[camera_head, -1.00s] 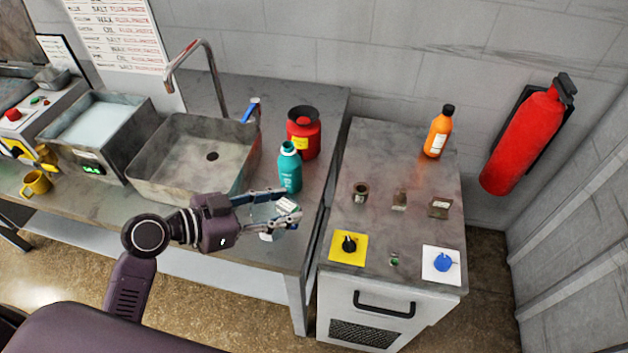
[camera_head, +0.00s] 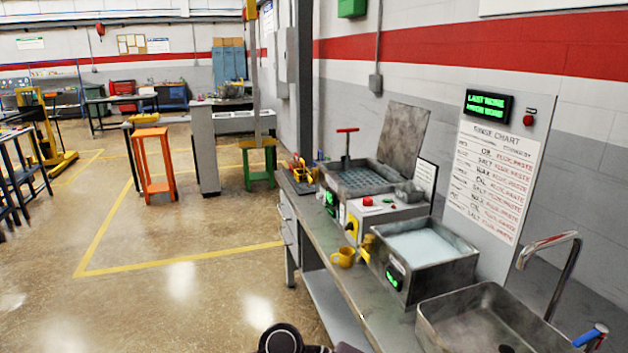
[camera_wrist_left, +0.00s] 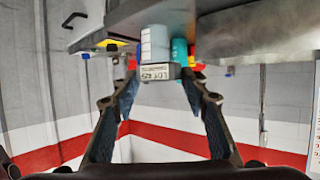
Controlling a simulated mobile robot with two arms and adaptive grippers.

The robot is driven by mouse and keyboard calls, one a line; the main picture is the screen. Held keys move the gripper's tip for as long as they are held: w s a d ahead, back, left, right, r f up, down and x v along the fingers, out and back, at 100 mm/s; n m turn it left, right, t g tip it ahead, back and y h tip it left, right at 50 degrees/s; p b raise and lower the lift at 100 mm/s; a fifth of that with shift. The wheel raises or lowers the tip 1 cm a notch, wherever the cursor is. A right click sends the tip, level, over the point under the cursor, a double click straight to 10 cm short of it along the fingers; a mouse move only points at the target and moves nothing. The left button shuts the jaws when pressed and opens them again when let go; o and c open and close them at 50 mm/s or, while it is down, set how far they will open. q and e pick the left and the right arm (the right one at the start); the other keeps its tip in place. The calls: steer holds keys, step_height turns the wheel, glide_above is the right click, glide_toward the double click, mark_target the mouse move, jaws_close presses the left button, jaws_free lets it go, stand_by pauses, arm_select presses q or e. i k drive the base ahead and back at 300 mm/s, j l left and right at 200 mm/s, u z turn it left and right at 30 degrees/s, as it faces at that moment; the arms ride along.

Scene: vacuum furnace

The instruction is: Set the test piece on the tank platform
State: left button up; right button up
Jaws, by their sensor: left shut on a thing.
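In the head view only a part of my left arm shows at the bottom edge; the gripper and piece are out of that view. A tank with a raised lid (camera_head: 402,138) stands at the far part of the bench. A dark grid platform (camera_head: 362,179) shows in its opening, with a red T-handle (camera_head: 347,131) upright beside it. My right gripper is in neither view.
A control box with a red button (camera_head: 368,201) stands nearer than the tank.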

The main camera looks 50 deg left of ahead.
mark_target(363, 183)
steer(key=i+j+u, duration=0.15)
steer(key=j, duration=0.3)
steer(key=i+j+u, duration=0.2)
steer(key=j, duration=0.25)
steer(key=i+j+u, duration=0.15)
steer(key=j, duration=0.25)
steer(key=i+j+u, duration=0.15)
steer(key=j, duration=0.25)
